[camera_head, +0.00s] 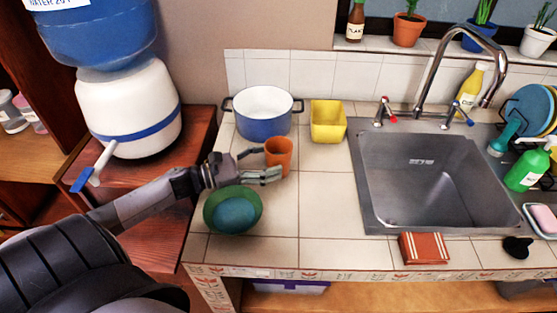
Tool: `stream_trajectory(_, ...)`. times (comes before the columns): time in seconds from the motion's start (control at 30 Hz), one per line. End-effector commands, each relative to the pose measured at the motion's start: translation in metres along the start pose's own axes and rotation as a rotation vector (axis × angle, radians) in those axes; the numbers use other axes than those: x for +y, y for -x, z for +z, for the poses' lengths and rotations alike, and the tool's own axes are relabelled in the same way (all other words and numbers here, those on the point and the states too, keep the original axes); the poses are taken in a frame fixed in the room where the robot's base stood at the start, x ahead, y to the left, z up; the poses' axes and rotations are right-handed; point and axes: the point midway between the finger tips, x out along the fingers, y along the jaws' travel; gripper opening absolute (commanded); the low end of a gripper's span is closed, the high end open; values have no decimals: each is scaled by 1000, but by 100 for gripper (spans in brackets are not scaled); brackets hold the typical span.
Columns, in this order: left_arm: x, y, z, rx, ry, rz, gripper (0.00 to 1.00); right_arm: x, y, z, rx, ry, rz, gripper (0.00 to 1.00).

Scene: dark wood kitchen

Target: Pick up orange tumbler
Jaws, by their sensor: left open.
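The orange tumbler (280,152) stands upright on the tiled counter, in front of the blue pot and left of the sink. My left gripper (268,164) reaches in from the left and is open at the tumbler. One finger is at the tumbler's left side near the rim and the other is in front of its lower part. I cannot tell whether either finger touches it. The front finger hides part of the tumbler's base. My right gripper is not in view.
A white-and-blue pot (263,112) stands close behind the tumbler, with a yellow square container (327,121) to its right. A green bowl (211,219) with something blue in it sits below my left gripper. The sink (440,180) lies right. Counter tiles between tumbler and sink are clear.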

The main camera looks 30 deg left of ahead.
Motion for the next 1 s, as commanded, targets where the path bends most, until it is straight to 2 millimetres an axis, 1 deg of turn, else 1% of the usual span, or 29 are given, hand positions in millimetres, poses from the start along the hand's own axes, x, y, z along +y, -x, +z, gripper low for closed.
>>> stream_trajectory(0.17, 0, -10, 1, -1, -1, 0, 64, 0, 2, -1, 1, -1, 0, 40)
stream_trajectory(0.4, 1, -43, 3, -2, -2, 0, 64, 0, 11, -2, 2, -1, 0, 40)
stream_trajectory(0.53, 1, -56, 2, 0, -1, 1, 64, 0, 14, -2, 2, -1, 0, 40)
stream_trajectory(0.67, 0, -62, 0, 1, 0, 0, 64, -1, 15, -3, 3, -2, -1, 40)
stream_trajectory(0.87, 0, -62, 0, 2, 0, 0, 64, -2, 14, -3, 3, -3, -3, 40)
stream_trajectory(1.0, 0, -61, 0, 2, 0, 0, 55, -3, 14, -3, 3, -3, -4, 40)
